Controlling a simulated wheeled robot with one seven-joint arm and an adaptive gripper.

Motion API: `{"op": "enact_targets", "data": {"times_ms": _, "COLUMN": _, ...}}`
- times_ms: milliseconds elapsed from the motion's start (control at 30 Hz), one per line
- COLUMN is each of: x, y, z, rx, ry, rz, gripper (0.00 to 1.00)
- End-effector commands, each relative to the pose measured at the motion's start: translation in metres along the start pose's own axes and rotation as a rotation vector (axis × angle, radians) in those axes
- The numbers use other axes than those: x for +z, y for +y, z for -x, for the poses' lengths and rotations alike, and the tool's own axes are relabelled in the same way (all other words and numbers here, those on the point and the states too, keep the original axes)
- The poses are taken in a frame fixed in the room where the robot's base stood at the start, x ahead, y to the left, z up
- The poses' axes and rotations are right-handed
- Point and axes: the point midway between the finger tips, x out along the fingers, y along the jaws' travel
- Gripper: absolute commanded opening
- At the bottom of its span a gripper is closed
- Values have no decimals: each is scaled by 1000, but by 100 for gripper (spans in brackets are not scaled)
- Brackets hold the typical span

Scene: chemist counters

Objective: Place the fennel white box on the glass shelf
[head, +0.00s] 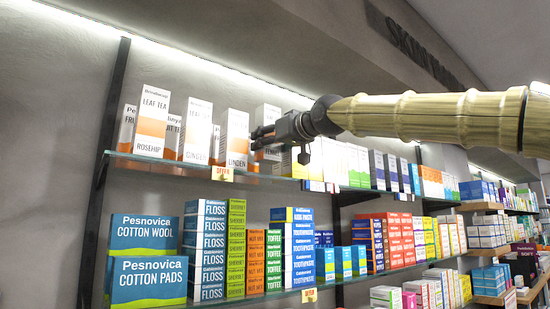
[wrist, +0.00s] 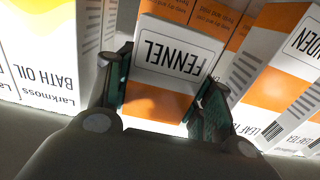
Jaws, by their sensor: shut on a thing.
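The fennel white box (wrist: 165,65), white with an orange band, is between the two fingers of my gripper (wrist: 160,95) in the wrist view, its label upside down there. In the head view its white top (head: 267,112) shows behind my gripper (head: 268,138), just right of the linden box (head: 235,135). My gripper is shut on it. The glass shelf (head: 195,168) is the upper one and runs along the wall. The box is upright over this shelf; its foot is largely hidden, so I cannot tell whether it touches the glass.
Rosehip (head: 150,122) and ginger (head: 196,130) tea boxes stand left of linden, with more boxes behind. In the wrist view, bath oil boxes (wrist: 50,60) stand left and linden (wrist: 285,75) close on the right. A lower shelf holds cotton wool (head: 143,233) and several cartons.

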Motion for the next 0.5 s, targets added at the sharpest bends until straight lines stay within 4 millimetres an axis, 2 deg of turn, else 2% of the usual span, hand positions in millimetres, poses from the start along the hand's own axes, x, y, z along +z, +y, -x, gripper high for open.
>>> {"op": "enact_targets", "data": {"times_ms": 167, "x": 8, "y": 1, "z": 2, "rx": 1, "ry": 1, "rz": 0, "gripper": 26}}
{"op": "enact_targets", "data": {"times_ms": 500, "x": 41, "y": 1, "z": 2, "rx": 2, "ry": 1, "rz": -2, "gripper": 26}}
